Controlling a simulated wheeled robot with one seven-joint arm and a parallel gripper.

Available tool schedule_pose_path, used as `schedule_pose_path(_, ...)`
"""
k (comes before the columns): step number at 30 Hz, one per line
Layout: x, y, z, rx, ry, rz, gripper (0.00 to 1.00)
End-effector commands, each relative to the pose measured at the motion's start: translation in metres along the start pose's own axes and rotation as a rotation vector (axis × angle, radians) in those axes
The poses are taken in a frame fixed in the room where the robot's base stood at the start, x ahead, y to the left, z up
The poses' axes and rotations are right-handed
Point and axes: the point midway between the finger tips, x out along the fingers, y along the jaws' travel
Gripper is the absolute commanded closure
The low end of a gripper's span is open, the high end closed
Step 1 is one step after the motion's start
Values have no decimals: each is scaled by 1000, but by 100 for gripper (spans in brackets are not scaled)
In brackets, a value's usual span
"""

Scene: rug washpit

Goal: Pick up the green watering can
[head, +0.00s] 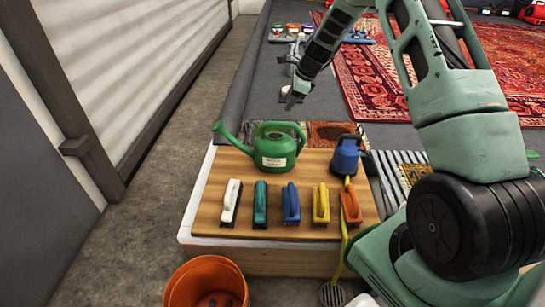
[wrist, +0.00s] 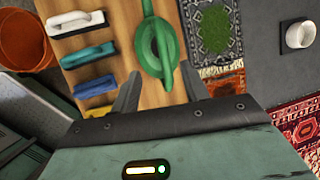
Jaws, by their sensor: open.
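The green watering can (head: 275,148) stands upright on a wooden board (head: 215,198), with its spout to the left and a white label on its front. In the wrist view the can (wrist: 153,52) shows from above, just beyond my fingertips.
White, teal, blue, yellow and orange brushes (head: 291,203) line the board's front. A blue container (head: 346,155) stands right of the can. An orange bucket (head: 206,284) is on the floor in front. Rugs (head: 375,80) lie behind.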

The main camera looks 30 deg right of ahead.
Motion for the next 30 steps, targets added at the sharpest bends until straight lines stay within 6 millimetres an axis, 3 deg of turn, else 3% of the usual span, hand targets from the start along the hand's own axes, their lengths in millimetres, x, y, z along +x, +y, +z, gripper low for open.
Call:
schedule_pose_path(12, 88, 2, 1, -6, -1, 4, 55)
schedule_pose_path(23, 120, 1, 4, -7, -1, 3, 55)
schedule_pose_path(30, 155, -3, 9, -7, -1, 3, 55)
